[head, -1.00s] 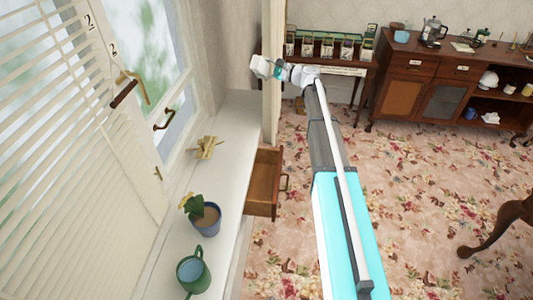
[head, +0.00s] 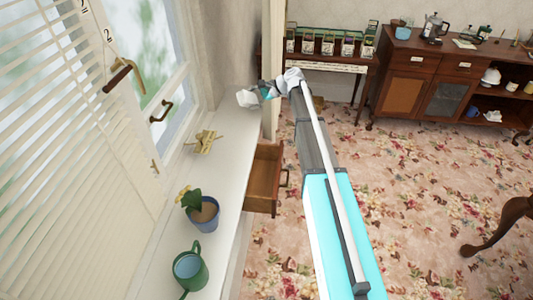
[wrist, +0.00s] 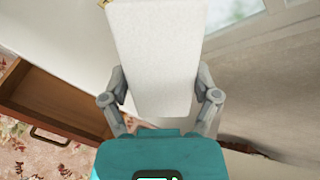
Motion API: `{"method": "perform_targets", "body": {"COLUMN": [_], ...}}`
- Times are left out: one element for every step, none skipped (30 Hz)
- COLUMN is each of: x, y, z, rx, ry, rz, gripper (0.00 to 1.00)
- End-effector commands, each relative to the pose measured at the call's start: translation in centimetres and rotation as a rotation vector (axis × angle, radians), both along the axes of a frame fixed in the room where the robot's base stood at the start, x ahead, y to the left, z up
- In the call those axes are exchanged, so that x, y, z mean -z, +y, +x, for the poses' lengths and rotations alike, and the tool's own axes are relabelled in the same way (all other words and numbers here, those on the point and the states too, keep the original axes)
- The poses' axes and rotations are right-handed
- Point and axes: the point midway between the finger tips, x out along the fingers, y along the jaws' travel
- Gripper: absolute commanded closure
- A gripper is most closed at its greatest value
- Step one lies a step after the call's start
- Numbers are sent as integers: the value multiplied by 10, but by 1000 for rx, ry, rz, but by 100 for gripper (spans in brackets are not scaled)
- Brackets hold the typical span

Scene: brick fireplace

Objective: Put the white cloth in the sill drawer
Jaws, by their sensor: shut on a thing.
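The white cloth (wrist: 156,50) looks like a flat white slab in the wrist view. My gripper (wrist: 161,92) is shut on its near end, one finger on each side. In the head view the cloth (head: 247,97) hangs over the far end of the white sill, with my gripper (head: 267,91) at its right. The sill drawer (head: 263,181) is open, an empty-looking wooden drawer on the room side below the sill. In the wrist view the drawer (wrist: 52,101) lies left of my gripper, with its dark handle at lower left. The cloth is apart from the drawer.
On the sill (head: 226,143) stand a yellowish object (head: 203,142), a potted plant (head: 203,211) and a green watering can (head: 190,270). The window and blinds are on the left. A wooden cabinet (head: 410,68) stands at the back right. The flowered floor is mostly clear.

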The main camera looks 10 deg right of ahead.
Motion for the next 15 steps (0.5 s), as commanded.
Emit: {"method": "perform_targets", "body": {"x": [18,26,36,43,50,60,66,73,81,87,93,100,106,111,118], "y": [4,5,5,6,6,7,7,7,6,6,5,4,3,2,1], "z": [-5,-8,-13,-17,-20,-25,-28,-32,-36,-39,-43,-48,-51,-54,-59], "rx": [-44,-70,-103,-128,-154,-187,-211,-234,-266,-288,-312,-342,-363,-385,-413], "ry": [14,21,31,35,39,44,46,48,48,48,46,43,40,35,29], "rz": [-57,-92,-140,-175,-211,-257,-293,-329,-375,-411,-447,-493,-528,-563,-611], "gripper": [60,60,60,60,60,60,60,60,60,60,60,60,60,60,60]}}
